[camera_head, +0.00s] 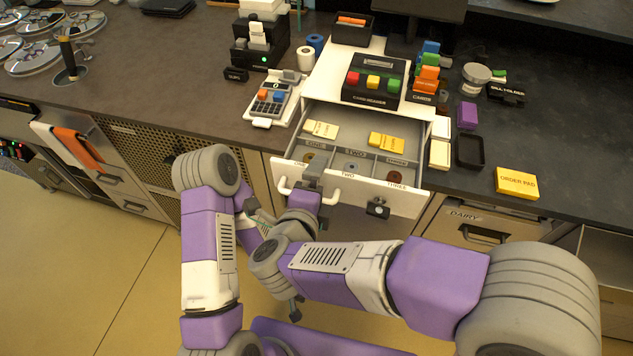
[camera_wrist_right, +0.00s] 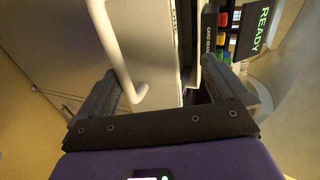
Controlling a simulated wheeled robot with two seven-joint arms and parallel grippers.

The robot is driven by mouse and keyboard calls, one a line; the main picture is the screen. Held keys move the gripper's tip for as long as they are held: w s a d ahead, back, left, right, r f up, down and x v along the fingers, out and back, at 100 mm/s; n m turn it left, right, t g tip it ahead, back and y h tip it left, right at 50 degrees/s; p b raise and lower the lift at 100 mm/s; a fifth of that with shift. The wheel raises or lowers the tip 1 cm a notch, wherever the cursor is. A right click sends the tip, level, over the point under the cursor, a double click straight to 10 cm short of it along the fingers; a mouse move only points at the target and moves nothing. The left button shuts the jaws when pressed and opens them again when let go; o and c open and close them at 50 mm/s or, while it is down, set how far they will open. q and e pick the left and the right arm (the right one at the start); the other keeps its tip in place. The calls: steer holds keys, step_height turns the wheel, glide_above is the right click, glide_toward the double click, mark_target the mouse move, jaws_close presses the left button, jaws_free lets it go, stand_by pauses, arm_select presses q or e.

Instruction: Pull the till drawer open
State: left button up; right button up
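The till drawer (camera_head: 347,184) stands pulled out below the white till, its compartments showing. Its white front has a bar handle (camera_head: 287,187) on the left; in the right wrist view the handle (camera_wrist_right: 119,50) lies by the left finger. My right gripper (camera_wrist_right: 160,90) has its fingers wide apart. The handle and drawer front (camera_wrist_right: 155,35) lie between them, and nothing looks clamped. In the head view, a grey finger of it overlaps the drawer's front edge. My left gripper (camera_head: 262,220) is low, left of the drawer, partly hidden behind my right arm.
Inside the drawer lie yellow note bundles (camera_head: 386,141) and coins. A keypad terminal (camera_head: 272,101) stands left of the till; a black tray (camera_head: 470,151) and yellow order pad (camera_head: 517,182) lie right. Cabinet fronts flank the drawer. Floor at lower left is clear.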

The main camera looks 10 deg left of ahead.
step_height(320, 180, up, 7)
steer(key=t, duration=0.2)
steer(key=shift+w+a+f, duration=0.2)
steer(key=f, duration=0.1)
steer(key=s+f+g, duration=0.1)
steer(key=f, duration=0.1)
steer(key=f+g, duration=0.1)
steer(key=f, duration=0.1)
steer(key=shift+s+d+f, duration=0.1)
steer(key=shift+s+f, duration=0.15)
steer(key=shift+c, duration=0.2)
steer(key=shift+o, duration=0.2)
steer(key=shift+s+r, duration=0.15)
steer(key=shift+s, duration=0.45)
steer(key=shift+f+p+v, duration=0.25)
steer(key=shift+p+v, duration=0.15)
steer(key=shift+v, duration=0.9)
steer(key=shift+c, duration=0.4)
steer(key=shift+s+d, duration=0.1)
steer(key=shift+s, duration=0.4)
steer(key=c, duration=0.6)
arm_select(q)
steer(key=shift+s+r+p, duration=0.2)
steer(key=shift+r+p, duration=0.2)
steer(key=shift+r, duration=0.75)
arm_select(e)
steer(key=shift+s+r, duration=0.2)
steer(key=shift+s, duration=2)
steer(key=shift+d, duration=0.1)
